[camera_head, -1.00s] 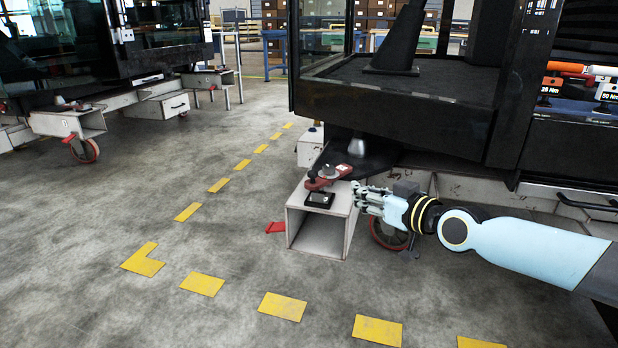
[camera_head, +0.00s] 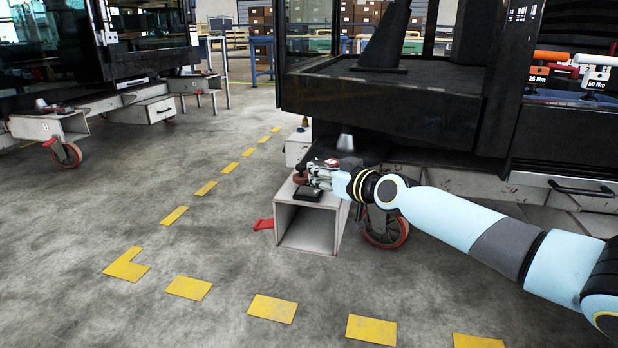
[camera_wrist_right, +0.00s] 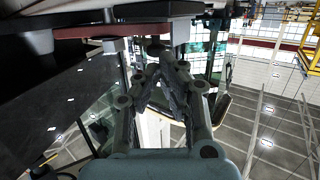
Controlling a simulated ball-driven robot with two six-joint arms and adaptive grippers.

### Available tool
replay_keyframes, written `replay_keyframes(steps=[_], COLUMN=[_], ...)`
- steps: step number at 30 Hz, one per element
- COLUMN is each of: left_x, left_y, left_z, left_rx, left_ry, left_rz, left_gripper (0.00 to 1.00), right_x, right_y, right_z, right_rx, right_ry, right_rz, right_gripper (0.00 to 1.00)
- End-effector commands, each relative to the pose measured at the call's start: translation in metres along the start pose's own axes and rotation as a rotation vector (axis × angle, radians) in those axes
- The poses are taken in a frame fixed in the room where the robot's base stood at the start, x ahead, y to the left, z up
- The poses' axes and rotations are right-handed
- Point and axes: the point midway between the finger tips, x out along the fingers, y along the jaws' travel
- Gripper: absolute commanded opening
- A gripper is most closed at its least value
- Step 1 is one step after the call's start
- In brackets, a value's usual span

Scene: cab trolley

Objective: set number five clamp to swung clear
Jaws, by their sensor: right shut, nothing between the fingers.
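The clamp (camera_head: 300,179) has a red arm and a dark base, and sits on top of the open end of a pale box beam (camera_head: 340,222) under the black cab. My right gripper (camera_head: 318,176) is at the clamp and hides much of it. In the right wrist view my right gripper (camera_wrist_right: 155,52) has its fingers drawn together with nothing between them. The red clamp arm (camera_wrist_right: 125,31) runs across the top of that view, close to the fingertips. Whether they touch it I cannot tell. No clamp number is readable. My left gripper is out of view.
A red pedal (camera_head: 263,224) sticks out left of the beam. The black cab platform (camera_head: 385,105) overhangs behind. Yellow dashes (camera_head: 272,308) mark open floor in front. Another trolley stands at left.

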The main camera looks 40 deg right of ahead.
Motion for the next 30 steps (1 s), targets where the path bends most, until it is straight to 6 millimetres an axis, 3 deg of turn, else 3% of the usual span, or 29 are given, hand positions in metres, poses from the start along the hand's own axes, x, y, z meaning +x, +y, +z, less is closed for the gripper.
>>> replay_keyframes(steps=[3,9,30], left_x=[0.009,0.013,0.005], left_y=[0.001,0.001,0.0], left_z=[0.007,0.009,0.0], left_rx=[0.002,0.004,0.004], left_ry=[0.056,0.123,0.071], left_rz=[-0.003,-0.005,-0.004], left_gripper=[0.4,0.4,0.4], right_x=[0.017,0.03,0.034], right_y=[0.0,0.0,0.001], right_z=[0.003,0.001,-0.004], right_rx=[0.003,0.001,0.006], right_ry=[-0.001,0.0,0.003], right_rz=[0.0,0.001,0.023], right_gripper=[0.0,0.0,0.0])
